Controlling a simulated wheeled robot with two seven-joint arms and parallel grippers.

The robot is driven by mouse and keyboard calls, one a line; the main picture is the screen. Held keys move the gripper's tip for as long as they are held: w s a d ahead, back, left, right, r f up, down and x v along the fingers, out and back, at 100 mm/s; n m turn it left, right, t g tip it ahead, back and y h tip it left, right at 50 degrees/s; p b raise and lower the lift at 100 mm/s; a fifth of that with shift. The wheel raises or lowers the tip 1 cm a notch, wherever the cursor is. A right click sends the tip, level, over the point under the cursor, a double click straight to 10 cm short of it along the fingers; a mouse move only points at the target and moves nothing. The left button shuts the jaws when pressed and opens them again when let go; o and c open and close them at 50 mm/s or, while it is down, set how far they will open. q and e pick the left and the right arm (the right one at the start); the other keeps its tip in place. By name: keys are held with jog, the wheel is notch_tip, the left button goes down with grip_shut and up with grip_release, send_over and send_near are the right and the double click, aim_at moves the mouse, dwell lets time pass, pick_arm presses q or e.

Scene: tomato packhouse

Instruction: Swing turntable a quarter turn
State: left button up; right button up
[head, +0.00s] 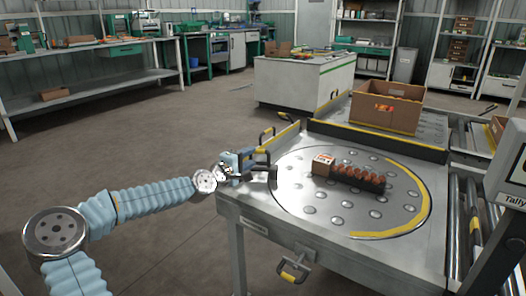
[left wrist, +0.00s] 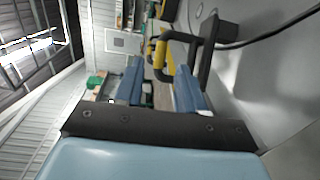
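The turntable (head: 300,210) is a round steel plate with ball rollers, set in a steel table, with a yellow arc along its right rim. On it lies a dark tray of tomatoes (head: 358,178) with a small brown box at its left end. A black handle with a yellow grip (head: 262,151) stands at the left edge; a yellow-gripped handle (left wrist: 161,55) also shows in the left wrist view. My left gripper (head: 247,164) is beside the handle. Its blue fingers (left wrist: 160,84) are apart, with the grip at the gap near their tips; contact is unclear. My right gripper is out of view.
An open cardboard box (head: 387,105) stands behind the turntable, past a black and yellow rail (head: 376,140). A roller conveyor (head: 461,215) runs along the right. Another yellow-gripped handle (head: 293,272) hangs below the table front. The floor at left is clear.

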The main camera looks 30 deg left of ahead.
aim_at(258, 152)
pick_arm(q)
jog(key=w, duration=0.8)
jog(key=shift+d+f, duration=0.2)
jog(key=shift+d, duration=0.1)
jog(key=shift+s, duration=0.1)
grip_shut()
